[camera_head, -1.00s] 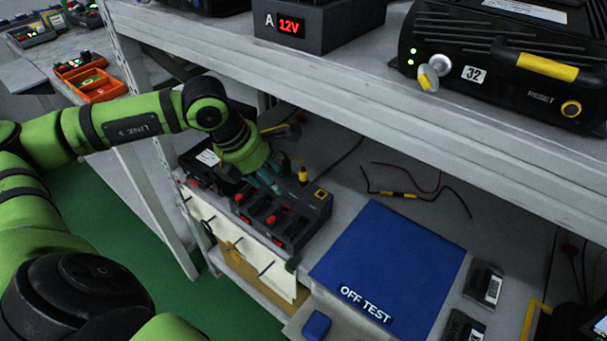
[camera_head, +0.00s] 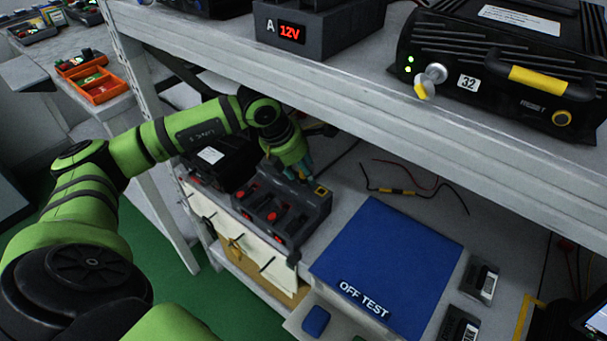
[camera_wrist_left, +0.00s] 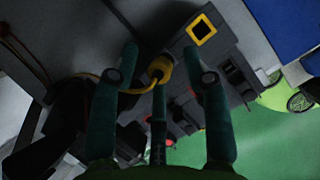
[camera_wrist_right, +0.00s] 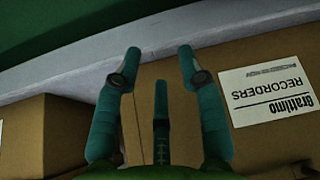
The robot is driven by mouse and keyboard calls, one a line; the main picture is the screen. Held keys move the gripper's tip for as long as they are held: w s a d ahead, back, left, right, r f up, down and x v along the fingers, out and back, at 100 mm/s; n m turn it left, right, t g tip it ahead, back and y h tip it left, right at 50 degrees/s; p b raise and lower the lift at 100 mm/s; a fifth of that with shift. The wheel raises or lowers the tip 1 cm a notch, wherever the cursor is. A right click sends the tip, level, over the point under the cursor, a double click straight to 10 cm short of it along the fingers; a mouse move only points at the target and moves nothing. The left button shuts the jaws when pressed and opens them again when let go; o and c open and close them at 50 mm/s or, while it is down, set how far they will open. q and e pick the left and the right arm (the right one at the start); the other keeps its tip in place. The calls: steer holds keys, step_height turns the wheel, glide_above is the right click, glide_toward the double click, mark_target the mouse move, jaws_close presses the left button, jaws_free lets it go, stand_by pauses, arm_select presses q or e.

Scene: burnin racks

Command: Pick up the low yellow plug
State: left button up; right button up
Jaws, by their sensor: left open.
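The low yellow plug (camera_wrist_left: 160,68) sits at the charger block (camera_wrist_left: 222,48) in the left wrist view, with a yellow cable running left from it. My left gripper (camera_wrist_left: 162,58) is open, its teal fingers spread on both sides of the plug; I cannot tell whether they touch it. In the head view my left gripper (camera_head: 300,172) is over the back right of the dark block (camera_head: 285,212) on the lower shelf and mostly hides the plug. My right gripper (camera_wrist_right: 160,60) is open and empty in the right wrist view, over cardboard boxes.
The upper shelf edge (camera_head: 340,105) overhangs close to my left arm. A blue OFF TEST mat (camera_head: 390,255) lies right of the block. Loose wires (camera_head: 410,192) lie behind the mat.

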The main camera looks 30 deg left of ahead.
arm_select(q)
steer(key=c, duration=0.9)
